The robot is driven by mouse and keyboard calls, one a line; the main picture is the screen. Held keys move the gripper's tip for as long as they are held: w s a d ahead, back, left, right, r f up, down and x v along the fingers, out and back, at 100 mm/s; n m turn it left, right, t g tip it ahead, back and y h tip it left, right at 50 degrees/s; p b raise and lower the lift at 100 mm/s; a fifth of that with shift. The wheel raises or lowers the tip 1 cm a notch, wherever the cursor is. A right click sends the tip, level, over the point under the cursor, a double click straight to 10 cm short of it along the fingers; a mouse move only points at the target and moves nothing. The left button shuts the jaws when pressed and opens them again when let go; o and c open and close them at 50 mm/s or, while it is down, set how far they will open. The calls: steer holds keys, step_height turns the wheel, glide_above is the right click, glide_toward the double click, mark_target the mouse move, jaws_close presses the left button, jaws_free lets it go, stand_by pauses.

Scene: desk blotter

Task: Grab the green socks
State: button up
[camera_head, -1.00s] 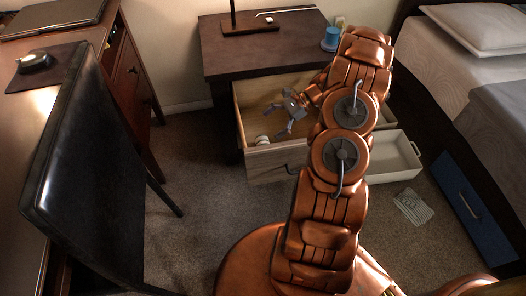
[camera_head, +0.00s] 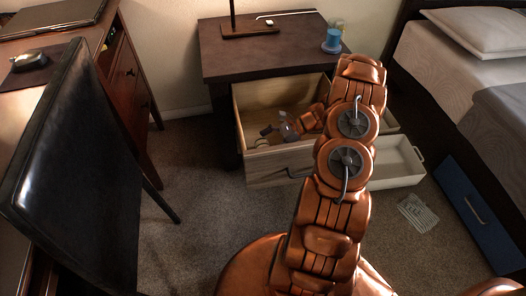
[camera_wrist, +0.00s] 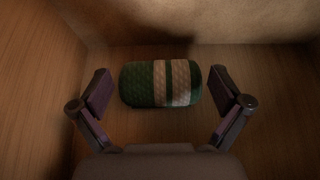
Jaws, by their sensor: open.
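The green socks (camera_wrist: 145,84) are a rolled bundle with pale bands. They lie on the wooden floor of the open drawer in the wrist view, near one of its walls. My gripper (camera_wrist: 160,105) is open, with one finger on each side of the bundle and a visible gap to each. In the head view my gripper (camera_head: 276,131) is down inside the drawer (camera_head: 280,163), close to its front panel. The socks cannot be made out clearly there, as the gripper covers that spot.
The drawer belongs to a dark nightstand (camera_head: 262,52) with a lamp base and a blue cup (camera_head: 332,40) on top. A white bin (camera_head: 395,165) stands right of the drawer. A black chair (camera_head: 85,170) is at left, the bed (camera_head: 460,70) at right. Carpet lies open between.

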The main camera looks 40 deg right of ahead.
steer(key=shift+w+a+f, duration=0.25)
steer(key=shift+a+f, duration=0.1)
steer(key=shift+a, duration=0.25)
steer(key=shift+c, duration=0.2)
steer(key=c, duration=0.9)
steer(key=shift+o, duration=0.2)
